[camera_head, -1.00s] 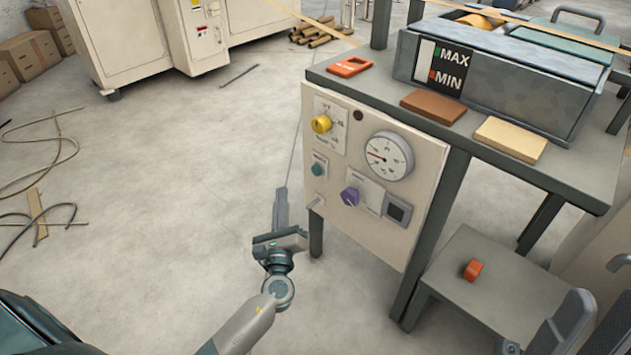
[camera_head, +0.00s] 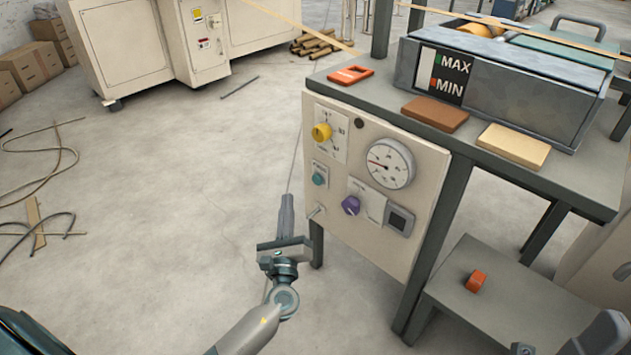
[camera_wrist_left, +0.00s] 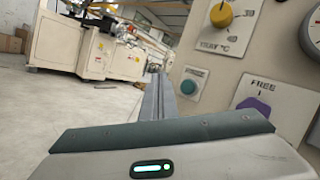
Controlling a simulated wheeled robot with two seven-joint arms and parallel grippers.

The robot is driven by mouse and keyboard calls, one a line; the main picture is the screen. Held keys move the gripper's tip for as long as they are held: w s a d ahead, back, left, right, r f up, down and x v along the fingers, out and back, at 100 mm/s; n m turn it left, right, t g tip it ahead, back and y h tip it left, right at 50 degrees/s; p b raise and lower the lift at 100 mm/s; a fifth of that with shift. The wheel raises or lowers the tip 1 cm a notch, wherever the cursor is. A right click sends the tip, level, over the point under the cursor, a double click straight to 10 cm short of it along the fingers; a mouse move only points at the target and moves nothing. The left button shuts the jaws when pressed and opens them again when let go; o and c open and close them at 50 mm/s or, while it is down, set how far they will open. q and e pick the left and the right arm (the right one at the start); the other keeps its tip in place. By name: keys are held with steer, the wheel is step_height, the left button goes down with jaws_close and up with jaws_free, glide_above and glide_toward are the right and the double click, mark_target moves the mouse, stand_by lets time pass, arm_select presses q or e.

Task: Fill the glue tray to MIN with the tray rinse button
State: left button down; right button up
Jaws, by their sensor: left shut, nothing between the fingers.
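The glue tray (camera_head: 530,103) is a grey metal trough on the table top, with a black MAX/MIN level plate (camera_head: 442,75) on its front; a red mark shows beside MIN. A round teal button (camera_head: 319,179) sits on the beige control panel (camera_head: 385,248); its label is too small to read. The button also shows right of the fingers in the left wrist view (camera_wrist_left: 188,87). My left gripper (camera_head: 287,202) is shut and empty, left of the panel and a little below the button, apart from it. Its slim fingertips (camera_wrist_left: 158,84) point forward past the panel's left side.
The panel also carries a yellow knob (camera_head: 321,132), a purple knob (camera_head: 350,206), a dial gauge (camera_head: 390,164), a small dark display (camera_head: 399,220) and a small lever (camera_head: 316,211). An orange object (camera_head: 475,281) lies on the low shelf.

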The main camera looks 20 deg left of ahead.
mark_target(317, 180)
arm_select(q)
steer(key=w+d+b, duration=0.1)
steer(key=w+d, duration=0.1)
steer(key=w, duration=0.4)
steer(key=shift+w+d, duration=0.15)
steer(key=shift+w, duration=0.05)
steer(key=shift+w+b, duration=0.15)
steer(key=shift+b, duration=0.2)
stand_by(1.8)
steer(key=shift+w+d, duration=0.15)
steer(key=shift+w, duration=0.1)
steer(key=shift+w+d, duration=0.15)
steer(key=shift+w, duration=0.25)
stand_by(4.4)
